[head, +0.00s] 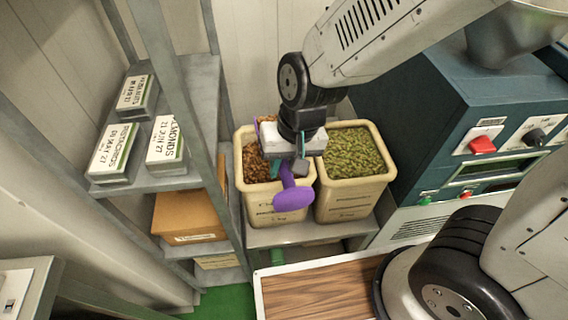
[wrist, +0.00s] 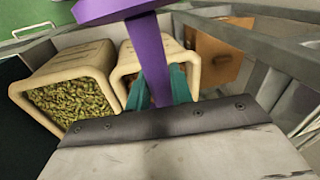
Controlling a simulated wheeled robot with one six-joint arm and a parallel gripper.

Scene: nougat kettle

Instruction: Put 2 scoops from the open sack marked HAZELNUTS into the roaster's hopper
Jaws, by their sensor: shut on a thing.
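My gripper (head: 287,166) is shut on a purple scoop (head: 293,196), above the front of the left open sack (head: 279,205). In the wrist view the scoop's purple shaft (wrist: 154,62) stands between the green fingertips (wrist: 165,88). I cannot tell whether the scoop holds anything. The left sack holds brown nuts (head: 255,165), partly hidden by my gripper. The right open sack (head: 350,205) holds green nuts (head: 352,152). Print on both sack fronts is too small to read. The roaster (head: 432,100) is the blue machine at right, with a grey metal hopper (head: 510,38) on top, cut off by the frame.
A grey shelf (head: 150,182) at left bears several labelled boxes, one reading PISTACHIOS (head: 112,150) and one ALMONDS (head: 165,140). A cardboard box (head: 190,215) sits lower. A wood-topped surface (head: 318,292) is in front. My arm crosses above the right sack.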

